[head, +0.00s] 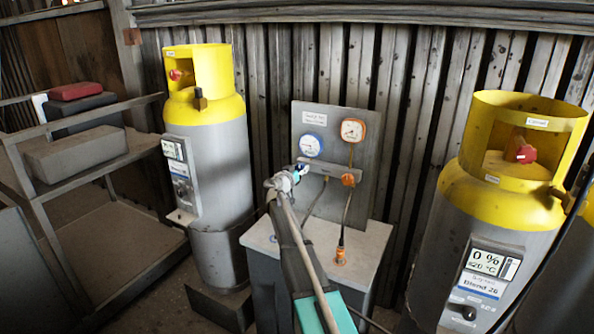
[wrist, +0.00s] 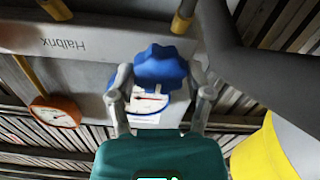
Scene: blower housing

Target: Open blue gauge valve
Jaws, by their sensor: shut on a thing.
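The blue gauge valve is a lobed blue knob (wrist: 160,68) in the wrist view, below the blue-rimmed gauge on the manifold. My gripper (wrist: 161,82) has one finger on each side of the knob and is shut on it. The blue-rimmed gauge (head: 311,145) sits on the grey panel (head: 364,122) in the head view; in the wrist view its dial (wrist: 148,103) shows partly behind the knob. In the head view my gripper (head: 299,172) is at the left end of the manifold bar and hides most of the knob.
An orange-rimmed gauge (head: 352,130) and an orange knob (head: 348,180) are to the right on the same panel. A yellow-topped cylinder (head: 207,150) stands left, another (head: 497,220) right. A metal shelf (head: 120,245) is at far left. Hoses hang below the manifold.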

